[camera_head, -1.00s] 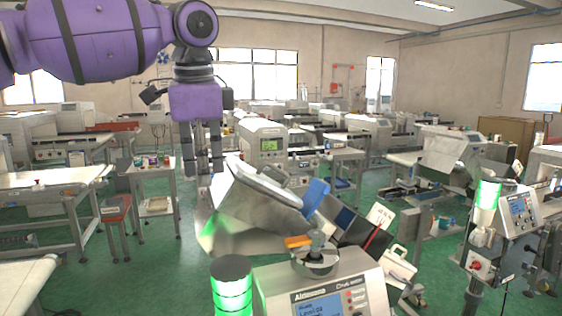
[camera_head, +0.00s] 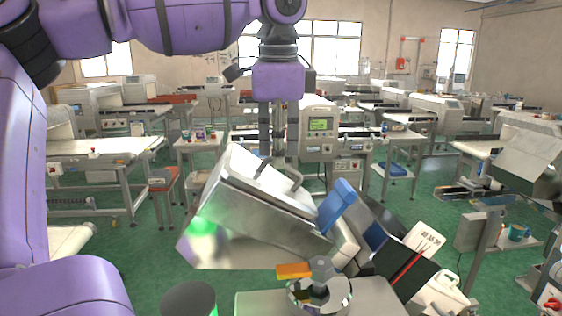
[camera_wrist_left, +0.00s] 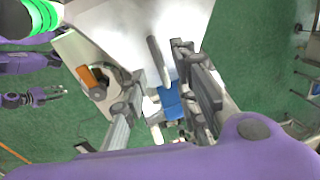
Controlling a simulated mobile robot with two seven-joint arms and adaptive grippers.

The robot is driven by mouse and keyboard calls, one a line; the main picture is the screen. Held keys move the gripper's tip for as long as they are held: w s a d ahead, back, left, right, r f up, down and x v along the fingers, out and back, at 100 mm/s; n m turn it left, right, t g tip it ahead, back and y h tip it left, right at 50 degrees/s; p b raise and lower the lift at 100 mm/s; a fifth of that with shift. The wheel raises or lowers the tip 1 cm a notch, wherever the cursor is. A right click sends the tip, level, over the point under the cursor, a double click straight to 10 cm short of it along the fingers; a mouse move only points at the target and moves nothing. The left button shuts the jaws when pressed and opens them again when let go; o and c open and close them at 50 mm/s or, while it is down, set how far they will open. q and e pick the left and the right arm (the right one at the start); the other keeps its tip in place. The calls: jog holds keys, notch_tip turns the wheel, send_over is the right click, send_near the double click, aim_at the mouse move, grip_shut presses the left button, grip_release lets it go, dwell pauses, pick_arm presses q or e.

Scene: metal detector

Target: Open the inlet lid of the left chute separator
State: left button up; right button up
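The left chute separator (camera_head: 235,225) is a tilted, shiny metal box in the middle of the head view. Its flat inlet lid (camera_head: 255,192) lies against the top and looks closed. Dark bar handles (camera_head: 297,180) stand up near the lid's far edge. My left gripper (camera_head: 279,158) points down just behind that edge, its fingers apart with nothing seen between them. In the left wrist view the gripper (camera_wrist_left: 165,110) is open, with a handle (camera_wrist_left: 158,62) near its fingers; contact cannot be told. My right gripper (camera_wrist_left: 45,97) shows small at the left there, its opening unclear.
A blue part (camera_head: 337,205) sits right of the lid. An orange piece (camera_head: 294,271) and a round metal opening (camera_head: 320,292) are in front. A dark-topped signal light (camera_head: 188,298) stands at front left. Green floor (camera_head: 120,250) is open at the left.

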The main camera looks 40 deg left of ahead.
aim_at(271, 183)
pick_arm(q)
jog(key=f, duration=0.2)
jog(key=shift+w+a+f, duration=0.15)
jog(key=shift+w+f, duration=0.15)
jog(key=shift+w, duration=0.05)
jog(key=shift+f, duration=0.5)
pick_arm(e)
jog(key=shift+w+a+r, duration=0.1)
jog(key=shift+w+r, duration=0.15)
jog(key=shift+w, duration=0.25)
jog(key=shift+w+a+r, duration=0.1)
jog(key=shift+w+r, duration=0.15)
jog(key=shift+w, duration=0.2)
pick_arm(q)
jog(key=shift+w, duration=0.1)
jog(key=c, duration=0.6)
grip_shut()
pick_arm(e)
jog(key=shift+s+f, duration=0.1)
jog(key=shift+s, duration=0.05)
jog(key=shift+s, duration=0.1)
